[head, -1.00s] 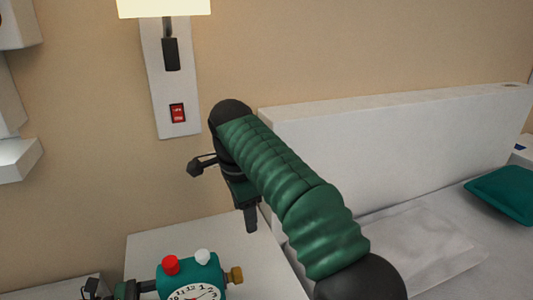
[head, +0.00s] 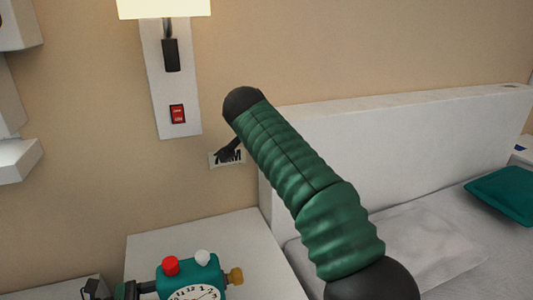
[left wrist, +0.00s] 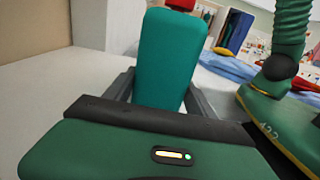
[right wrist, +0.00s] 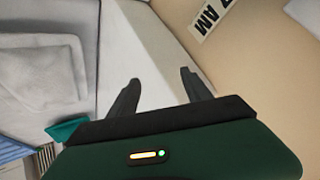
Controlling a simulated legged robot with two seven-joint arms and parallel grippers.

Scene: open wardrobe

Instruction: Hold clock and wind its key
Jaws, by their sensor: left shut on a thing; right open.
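The teal clock (head: 205,270) is at the bottom of the head view, over or on the nightstand top. It has a white dial, a red knob, a white knob and a gold key (head: 236,276) on its right side. My left gripper (head: 146,287) is shut on the clock from the left. The left wrist view shows the clock's teal side (left wrist: 172,60) between the fingers. My right gripper (right wrist: 158,85) is open and empty in the right wrist view. In the head view it is mostly hidden behind my right forearm, up and right of the clock.
A white nightstand (head: 200,235) stands beside the bed's headboard (head: 400,130). A wall sign (head: 232,157) reads AM, partly covered by my right arm. A red switch (head: 177,113) is on the lamp's wall plate. Free nightstand top lies behind the clock.

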